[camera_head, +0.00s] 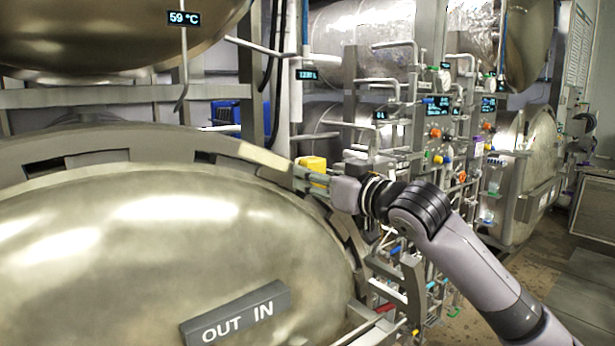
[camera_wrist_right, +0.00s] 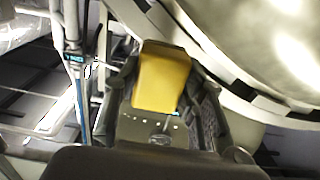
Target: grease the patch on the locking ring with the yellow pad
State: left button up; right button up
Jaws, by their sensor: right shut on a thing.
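The locking ring (camera_head: 120,143) is a grey metal band around the large domed door. A paler, cream-coloured patch (camera_head: 264,157) shows on its upper right part. My right gripper (camera_head: 312,180) is shut on the yellow pad (camera_head: 314,164), just right of the patch, by the ring's outer edge. In the right wrist view the pad (camera_wrist_right: 162,78) sits between the fingers, with the ring (camera_wrist_right: 268,104) to its right. I cannot tell whether the pad touches the ring. My left gripper is not in view.
The domed door (camera_head: 170,250) bears an OUT IN label block (camera_head: 235,315). Behind my right gripper stands a dense rack of pipes, valves and displays (camera_head: 440,130). Another vessel (camera_head: 110,35) hangs over the ring at upper left.

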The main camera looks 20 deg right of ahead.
jog(key=shift+s+d, duration=0.1)
jog(key=shift+s, duration=0.25)
jog(key=v, duration=0.3)
jog(key=shift+b, duration=0.3)
dwell(0.4)
